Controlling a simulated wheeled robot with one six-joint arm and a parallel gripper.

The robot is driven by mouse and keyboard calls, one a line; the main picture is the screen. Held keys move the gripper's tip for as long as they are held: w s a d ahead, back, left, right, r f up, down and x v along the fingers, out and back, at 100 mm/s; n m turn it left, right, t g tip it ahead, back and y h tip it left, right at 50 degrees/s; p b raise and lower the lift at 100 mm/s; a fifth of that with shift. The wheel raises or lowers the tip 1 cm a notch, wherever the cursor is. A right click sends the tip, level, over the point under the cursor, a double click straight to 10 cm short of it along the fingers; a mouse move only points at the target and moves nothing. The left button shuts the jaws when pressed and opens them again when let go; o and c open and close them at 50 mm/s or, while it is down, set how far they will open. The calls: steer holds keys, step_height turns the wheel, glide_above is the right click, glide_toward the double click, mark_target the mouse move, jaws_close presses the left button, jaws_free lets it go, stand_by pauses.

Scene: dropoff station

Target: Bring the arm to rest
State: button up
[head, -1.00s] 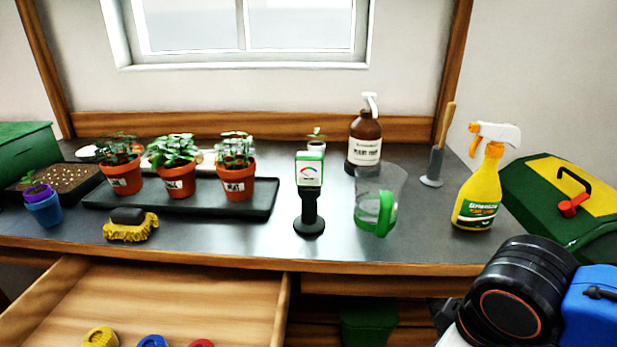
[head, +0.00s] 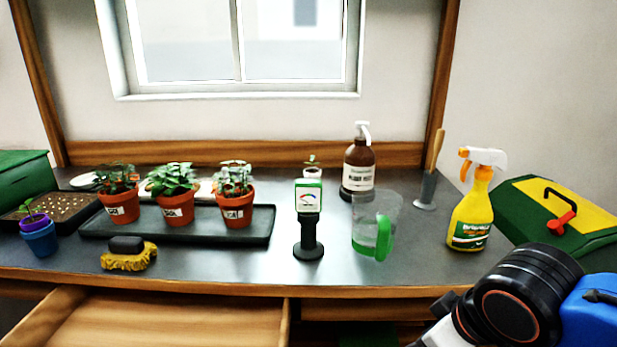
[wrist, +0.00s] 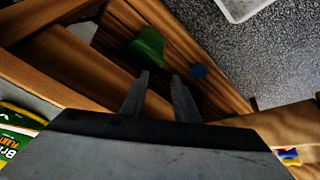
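My gripper (wrist: 160,75) shows in the wrist view with its two fingers apart and nothing between them. It is open and points down past the wooden bench toward the shelf space and floor below. In the head view my arm (head: 512,305) is at the lower right, in front of the bench's right end. My gripper itself is out of sight in that view.
The grey bench (head: 205,262) holds potted plants (head: 173,205), a meter (head: 308,225), a jug (head: 362,230) and a yellow spray bottle (head: 470,220). A green and yellow toolbox (head: 560,215) is at right. A drawer (head: 170,322) stands open below.

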steer(key=d+f+m+h, duration=0.1)
steer(key=d+m, duration=0.5)
steer(key=d, duration=0.2)
steer(key=shift+w+d+m, duration=0.25)
steer(key=shift+d+m, duration=0.15)
